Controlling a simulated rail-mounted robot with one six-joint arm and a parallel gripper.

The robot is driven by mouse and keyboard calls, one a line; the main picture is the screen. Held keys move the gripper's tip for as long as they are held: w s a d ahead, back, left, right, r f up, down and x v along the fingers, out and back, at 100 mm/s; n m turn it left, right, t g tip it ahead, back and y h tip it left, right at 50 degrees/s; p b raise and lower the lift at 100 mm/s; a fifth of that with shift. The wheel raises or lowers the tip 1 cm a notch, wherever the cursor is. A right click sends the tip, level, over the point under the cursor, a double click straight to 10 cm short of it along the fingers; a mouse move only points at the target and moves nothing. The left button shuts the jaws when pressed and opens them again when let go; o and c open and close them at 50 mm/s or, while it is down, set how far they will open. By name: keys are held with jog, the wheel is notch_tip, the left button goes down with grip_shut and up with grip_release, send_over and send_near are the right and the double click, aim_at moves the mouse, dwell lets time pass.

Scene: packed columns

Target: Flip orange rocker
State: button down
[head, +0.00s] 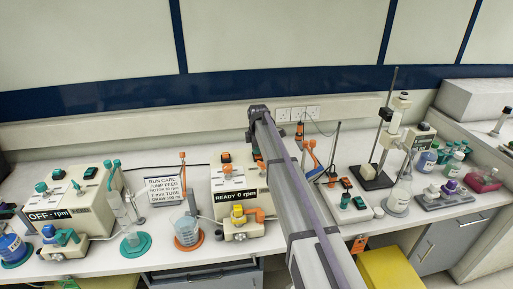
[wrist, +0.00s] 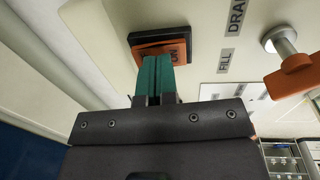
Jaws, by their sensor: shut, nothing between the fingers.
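The orange rocker (wrist: 180,46) sits in a dark frame on a cream panel, in the upper middle of the wrist view. The letters ON show on its right part. My gripper (wrist: 157,60) has teal fingers, shut together and empty. Their tips overlap the rocker's lower left part in the wrist view and hide some of it. I cannot tell whether they touch it. In the head view my arm reaches over the cream pump marked READY 0 rpm (head: 225,195), and the gripper's fingertips cannot be made out there.
An orange-handled lever (wrist: 290,75) stands right of the rocker, beside FILL and DRAIN labels. In the head view another pump marked OFF (head: 75,205) stands left. A beaker (head: 187,232) stands between the pumps. A stirrer (head: 352,205) and bottles (head: 428,160) stand right.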

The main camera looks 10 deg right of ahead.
dwell(0.3)
notch_tip(320, 180, up, 14)
jog(key=s+p, duration=0.1)
jog(key=p, duration=1.3)
jog(key=shift+s, duration=0.35)
jog(key=shift+f, duration=0.1)
jog(key=shift+w+d, duration=0.4)
jog(key=shift+w, duration=0.3)
jog(key=b, duration=1.4)
send_near(258, 156)
jog(key=w+f, duration=0.1)
jog(key=f, duration=0.1)
jog(key=w+f, duration=0.1)
jog(key=f, duration=0.1)
jog(key=w+f, duration=0.2)
jog(key=f, duration=0.1)
jog(key=shift+d+f, duration=0.1)
jog(key=shift+d, duration=0.2)
